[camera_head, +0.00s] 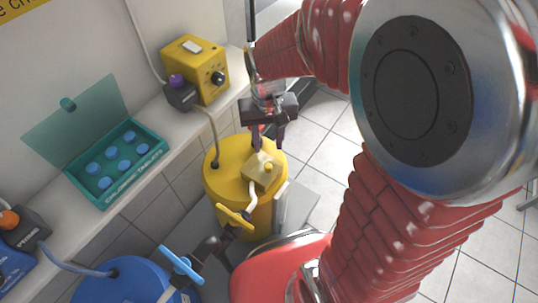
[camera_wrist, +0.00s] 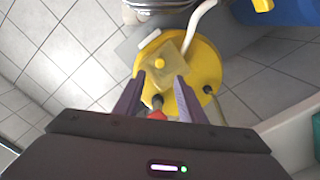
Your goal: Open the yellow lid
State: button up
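The yellow tank (camera_head: 272,218) stands on the floor beside the ledge, and it also shows in the wrist view (camera_wrist: 207,62). On its top is a pale yellow square lid (camera_head: 257,178) with a round yellow knob (camera_head: 268,167); the lid also shows in the wrist view (camera_wrist: 170,80), and it looks shut. My gripper (camera_head: 268,145) is above the tank, behind the lid, pointing down. In the wrist view my gripper (camera_wrist: 159,76) has its two purple fingers apart. A small dark and red part (camera_wrist: 157,107) shows between them; whether they touch anything is unclear.
A white hose (camera_head: 252,194) and yellow valve handle (camera_head: 234,215) sit in front of the lid. A blue tank (camera_head: 115,283) with a blue valve handle (camera_head: 181,265) is at lower left. The ledge bears a teal box (camera_head: 117,190) and yellow pump (camera_head: 199,68).

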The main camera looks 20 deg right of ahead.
aim_at(268, 165)
notch_tip(268, 165, down, 10)
jog(key=shift+r, duration=0.1)
dwell(0.4)
jog(key=shift+c, duration=0.6)
grip_shut()
